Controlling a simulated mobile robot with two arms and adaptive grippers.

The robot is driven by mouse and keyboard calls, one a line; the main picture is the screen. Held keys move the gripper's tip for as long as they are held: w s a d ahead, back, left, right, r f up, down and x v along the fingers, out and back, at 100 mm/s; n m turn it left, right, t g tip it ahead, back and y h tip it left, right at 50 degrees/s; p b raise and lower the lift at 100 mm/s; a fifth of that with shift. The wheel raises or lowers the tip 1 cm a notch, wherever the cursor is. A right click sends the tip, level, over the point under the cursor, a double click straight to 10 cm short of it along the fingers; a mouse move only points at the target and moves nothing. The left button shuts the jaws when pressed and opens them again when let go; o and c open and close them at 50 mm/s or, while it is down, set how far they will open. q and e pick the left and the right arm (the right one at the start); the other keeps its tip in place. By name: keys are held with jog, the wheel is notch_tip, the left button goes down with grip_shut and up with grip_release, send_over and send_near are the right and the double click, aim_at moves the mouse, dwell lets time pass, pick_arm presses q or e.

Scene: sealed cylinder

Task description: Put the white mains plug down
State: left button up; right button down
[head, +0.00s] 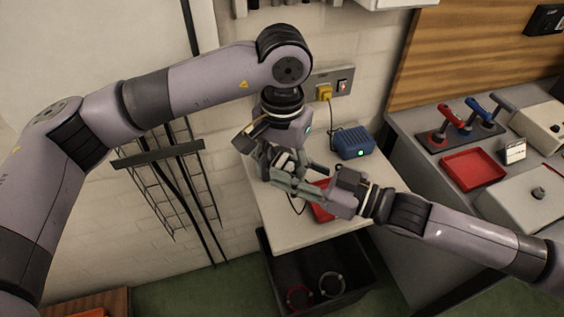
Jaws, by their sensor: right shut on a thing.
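The white mains plug (287,159) shows as a small pale shape among the fingers of both grippers, above the small white table (285,238); most of it is hidden. My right gripper (280,174) reaches in from the right and is shut on the plug. My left gripper (262,158) points down right beside it, its fingers overlapping the right one's in the picture. I cannot tell whether the left one is open or touches the plug. A dark cable (297,205) hangs below the grippers.
A yellow plug (324,91) sits in the wall socket. A blue box (353,143) with a green light stands at the table's back right. A red tray (321,211) lies partly under my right gripper. A black crate (362,290) holds rings below. The table's front is bare.

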pick_arm(q)
jog(key=c, duration=1.1)
jog(key=shift+c, duration=0.2)
pick_arm(e)
jog(key=c, duration=1)
grip_release()
